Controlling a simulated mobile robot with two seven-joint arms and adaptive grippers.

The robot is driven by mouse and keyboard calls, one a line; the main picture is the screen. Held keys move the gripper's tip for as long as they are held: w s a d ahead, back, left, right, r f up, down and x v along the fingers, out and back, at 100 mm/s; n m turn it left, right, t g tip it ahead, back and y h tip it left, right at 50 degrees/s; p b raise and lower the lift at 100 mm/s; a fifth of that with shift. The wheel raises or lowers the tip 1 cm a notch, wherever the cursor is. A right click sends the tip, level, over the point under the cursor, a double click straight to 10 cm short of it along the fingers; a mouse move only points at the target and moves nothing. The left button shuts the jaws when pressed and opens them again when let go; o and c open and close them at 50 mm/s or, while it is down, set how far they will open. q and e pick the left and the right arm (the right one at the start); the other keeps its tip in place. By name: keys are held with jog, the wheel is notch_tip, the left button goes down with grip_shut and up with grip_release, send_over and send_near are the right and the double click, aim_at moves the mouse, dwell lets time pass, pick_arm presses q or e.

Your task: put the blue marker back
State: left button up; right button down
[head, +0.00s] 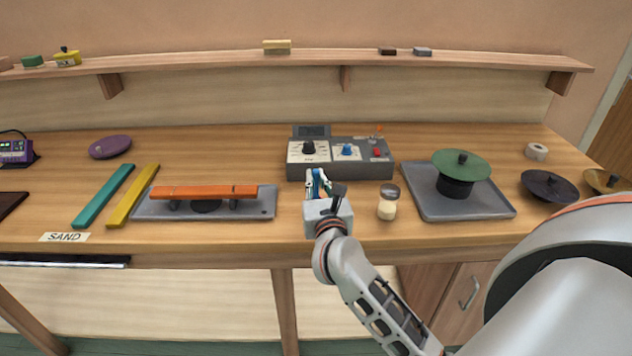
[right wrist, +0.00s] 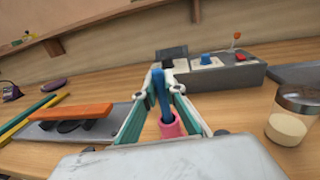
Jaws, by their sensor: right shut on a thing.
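The blue marker (right wrist: 161,92) stands roughly upright between the fingers of my right gripper (right wrist: 158,88) in the right wrist view. The gripper is shut on it. A small pink cup (right wrist: 171,126) is right at the marker's lower end; I cannot tell whether the marker is inside it or just in front of or above it. In the head view my right gripper (head: 318,184) is over the table in front of the grey control box (head: 340,170), and its fingers mostly hide the marker and cup. My left gripper is not in view.
A glass jar (head: 388,203) with pale contents stands close right of the gripper. An orange bar (head: 204,192) lies across a grey tray (head: 262,205) to the left. A green disc (head: 461,164) tops a black piece on another tray (head: 425,195) to the right.

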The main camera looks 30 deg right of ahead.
jog(key=shift+f, duration=0.1)
jog(key=shift+f, duration=0.15)
jog(key=c, duration=2.1)
grip_release()
